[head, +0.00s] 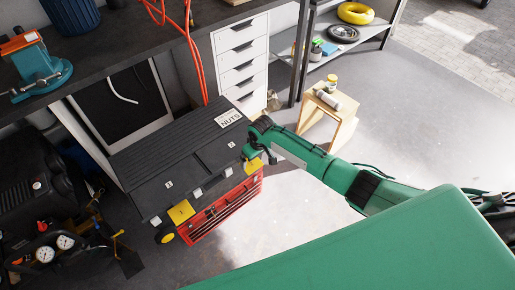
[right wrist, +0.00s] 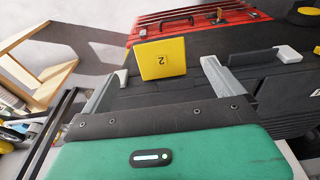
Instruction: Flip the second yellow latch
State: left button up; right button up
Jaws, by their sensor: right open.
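A black toolbox (head: 150,165) with a long lid has two yellow latches along its front edge. The first yellow latch (head: 181,212) is at the left end. The second yellow latch (head: 253,166) is at the right end, partly hidden by my right gripper (head: 257,152). In the right wrist view the second latch (right wrist: 174,67), marked "2" upside down, shows between the two fingers of my right gripper (right wrist: 165,74). The fingers are apart, and a gap shows between each and the latch. My left gripper is not in view.
A red toolbox (head: 225,208) sits just below the black toolbox's front, and shows in the wrist view (right wrist: 195,20). A yellow wheel (head: 166,235) is at the left corner. A wooden stool (head: 318,120) stands behind my right arm.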

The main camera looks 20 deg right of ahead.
notch_tip(320, 180, up, 6)
jog(key=shift+s+d, duration=0.2)
jog(key=shift+s, duration=0.2)
dwell(0.3)
jog(key=s+d+f+m, duration=0.1)
jog(key=s+d+f, duration=0.1)
jog(key=s+f, duration=0.55)
jog(key=s+d+f, duration=0.1)
jog(key=s+f, duration=0.3)
jog(key=f, duration=0.7)
jog(key=s+d+f+m, duration=0.1)
jog(key=s+d+f, duration=0.1)
jog(key=s+f, duration=1.05)
jog(key=s, duration=0.6)
jog(key=s+f, duration=0.5)
jog(key=s, duration=0.7)
jog(key=s+f, duration=0.6)
jog(key=s, duration=0.6)
jog(key=shift+s+d+g+h, duration=0.2)
jog(key=shift+d+g+h, duration=0.1)
